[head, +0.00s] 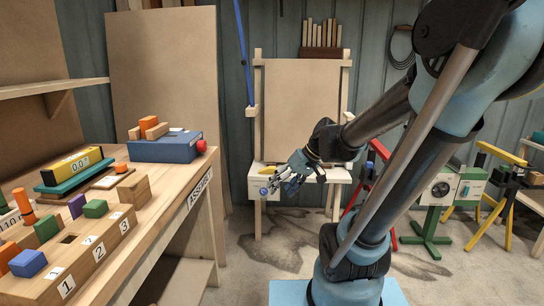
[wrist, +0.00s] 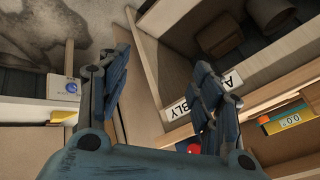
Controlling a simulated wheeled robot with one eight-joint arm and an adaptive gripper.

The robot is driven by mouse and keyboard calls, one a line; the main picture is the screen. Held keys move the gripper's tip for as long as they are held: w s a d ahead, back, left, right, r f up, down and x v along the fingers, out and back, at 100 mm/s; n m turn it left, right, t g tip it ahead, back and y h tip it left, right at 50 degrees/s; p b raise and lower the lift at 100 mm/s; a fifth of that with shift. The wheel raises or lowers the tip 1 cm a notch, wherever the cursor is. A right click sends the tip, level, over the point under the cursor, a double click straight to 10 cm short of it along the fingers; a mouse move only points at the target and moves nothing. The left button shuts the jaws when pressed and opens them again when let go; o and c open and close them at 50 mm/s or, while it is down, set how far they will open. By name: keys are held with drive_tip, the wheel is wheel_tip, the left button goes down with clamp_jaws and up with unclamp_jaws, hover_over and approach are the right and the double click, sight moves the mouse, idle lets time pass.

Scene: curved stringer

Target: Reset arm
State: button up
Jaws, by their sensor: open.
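My arm reaches from the right side of the head view down toward the middle. My gripper (head: 280,187) hangs in free air between the workbench on the left and the small easel-like stand at the back. In the wrist view, the two blue padded fingers of my gripper (wrist: 165,78) stand wide apart with nothing between them. The edge of the bench with its ASSEMBLY label (wrist: 205,92) shows behind the right finger. The gripper appears apart from the bench and stand.
The wooden workbench (head: 150,236) bears numbered blocks, a blue box (head: 166,148) with a red knob, and a yellow display (head: 72,165). The stand (head: 302,105) has a white ledge. Red, green and yellow stands occupy the right. Open concrete floor (head: 245,265) lies between.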

drive_tip(key=s+d+f+m+h, duration=0.2)
drive_tip(key=s+d+f+h, duration=0.1)
drive_tip(key=s+d, duration=0.3)
drive_tip(key=s+d+f+m+h, duration=0.3)
drive_tip(key=s+d, duration=0.3)
drive_tip(key=d, duration=0.3)
drive_tip(key=shift+d+f+h, duration=0.15)
drive_tip(key=shift+f+h, duration=0.15)
